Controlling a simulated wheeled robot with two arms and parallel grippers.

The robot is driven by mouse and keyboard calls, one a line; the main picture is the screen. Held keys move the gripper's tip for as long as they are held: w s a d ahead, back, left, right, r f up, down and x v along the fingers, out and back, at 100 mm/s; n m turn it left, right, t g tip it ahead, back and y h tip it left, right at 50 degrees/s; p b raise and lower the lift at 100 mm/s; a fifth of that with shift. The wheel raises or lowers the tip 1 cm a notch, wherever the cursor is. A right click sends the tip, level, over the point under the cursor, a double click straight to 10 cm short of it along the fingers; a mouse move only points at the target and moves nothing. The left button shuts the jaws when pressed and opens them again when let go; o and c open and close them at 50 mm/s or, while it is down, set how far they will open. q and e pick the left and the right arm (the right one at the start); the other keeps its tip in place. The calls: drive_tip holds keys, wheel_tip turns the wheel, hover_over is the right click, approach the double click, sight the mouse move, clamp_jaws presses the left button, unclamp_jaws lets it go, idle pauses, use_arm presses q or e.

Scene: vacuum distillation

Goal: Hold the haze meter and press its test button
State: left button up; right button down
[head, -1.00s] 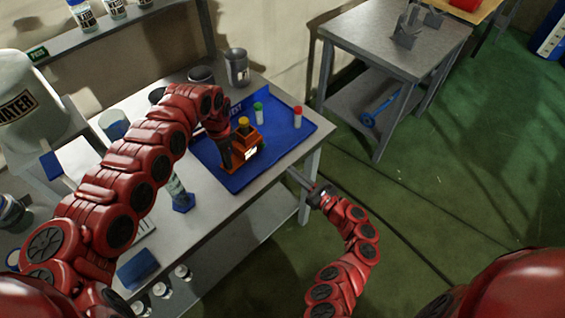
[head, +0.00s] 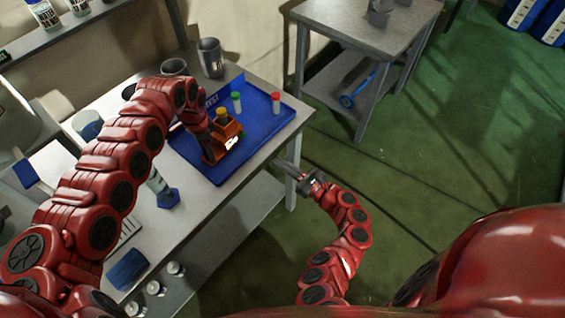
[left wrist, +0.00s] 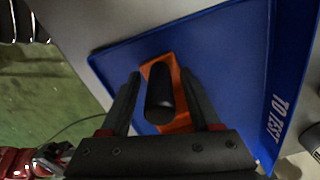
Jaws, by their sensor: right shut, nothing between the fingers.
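The haze meter (head: 229,136) is an orange device with a yellow top part and a small bright display. It sits on the blue tray (head: 262,142) on the table. In the left wrist view its orange body (left wrist: 180,123) carries a black upright grip (left wrist: 158,92). My left gripper (head: 208,150) is over the meter from the left. In its wrist view the fingers (left wrist: 160,85) stand on both sides of the black grip, with gaps showing, so it is open. My right gripper (head: 285,170) is shut and empty, beside the table's right edge. The test button cannot be made out for certain.
A green-capped vial (head: 236,103) and a red-capped vial (head: 276,103) stand on the tray behind the meter. Grey cups (head: 210,58) stand at the table's back. A blue-based cylinder (head: 166,195) stands on the left. Green floor lies open to the right.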

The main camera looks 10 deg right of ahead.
use_arm(q)
drive_tip(key=shift+r, duration=0.1)
wheel_tip(320, 180, up, 12)
drive_tip(key=shift+f, duration=0.1)
idle(0.5)
drive_tip(key=o, duration=0.5)
idle(0.4)
wheel_tip(320, 180, up, 10)
drive_tip(key=p, duration=0.3)
drive_tip(key=shift+f+p, duration=0.25)
drive_tip(key=shift+p, duration=0.15)
